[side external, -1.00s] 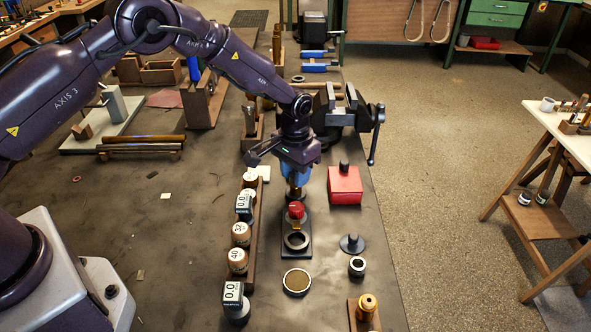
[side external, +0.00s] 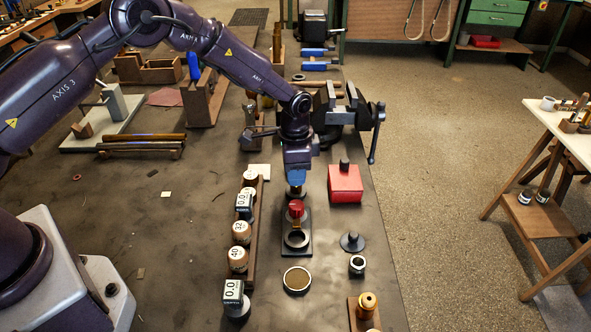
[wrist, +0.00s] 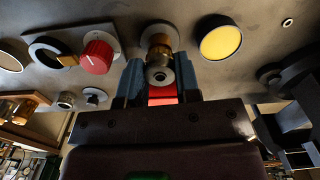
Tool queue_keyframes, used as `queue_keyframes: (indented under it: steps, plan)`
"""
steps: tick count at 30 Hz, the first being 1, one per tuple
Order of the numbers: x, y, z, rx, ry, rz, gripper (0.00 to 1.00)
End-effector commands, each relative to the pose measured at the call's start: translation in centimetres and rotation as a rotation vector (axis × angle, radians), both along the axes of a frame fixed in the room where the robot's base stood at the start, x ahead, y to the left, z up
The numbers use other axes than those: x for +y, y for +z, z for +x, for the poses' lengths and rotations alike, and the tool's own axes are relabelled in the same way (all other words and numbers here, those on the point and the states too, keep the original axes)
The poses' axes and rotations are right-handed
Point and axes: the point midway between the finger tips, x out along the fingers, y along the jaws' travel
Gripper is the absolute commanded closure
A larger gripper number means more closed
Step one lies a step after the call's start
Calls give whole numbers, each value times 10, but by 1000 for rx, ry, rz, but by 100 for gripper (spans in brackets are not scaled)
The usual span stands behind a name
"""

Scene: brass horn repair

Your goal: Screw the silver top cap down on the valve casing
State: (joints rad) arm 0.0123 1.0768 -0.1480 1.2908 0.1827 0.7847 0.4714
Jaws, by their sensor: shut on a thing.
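My gripper (side external: 297,177) points down over the brass valve casing, which shows only as a small piece beneath it in the side view (side external: 296,191). In the wrist view my gripper's two blue fingers (wrist: 160,82) are shut on the silver top cap (wrist: 160,75), one on each side. The cap is in line with the brass valve casing (wrist: 159,40) and appears to sit at its top end. In the side view the fingers hide the cap. Whether any gap remains between cap and casing cannot be told.
A dark plate (side external: 303,250) with a red knob (side external: 296,208) stands just in front. A red box (side external: 345,184) is to the right, a rack of labelled round pieces (side external: 240,233) to the left. A vise (side external: 345,115) stands behind. A round dish (side external: 297,281) lies in front.

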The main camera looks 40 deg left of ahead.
Motion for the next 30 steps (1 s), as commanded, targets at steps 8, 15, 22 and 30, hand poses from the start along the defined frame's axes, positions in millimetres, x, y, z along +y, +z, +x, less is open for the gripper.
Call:
queue_keyframes:
  steps: [8,15,22,30]
  plan:
    - [0,0,0,0,-24,0,94]
    - [0,0,0,1,-290,-1,94]
    - [0,0,0,0,-372,0,94]
    - [1,-1,1,0,-522,-2,94]
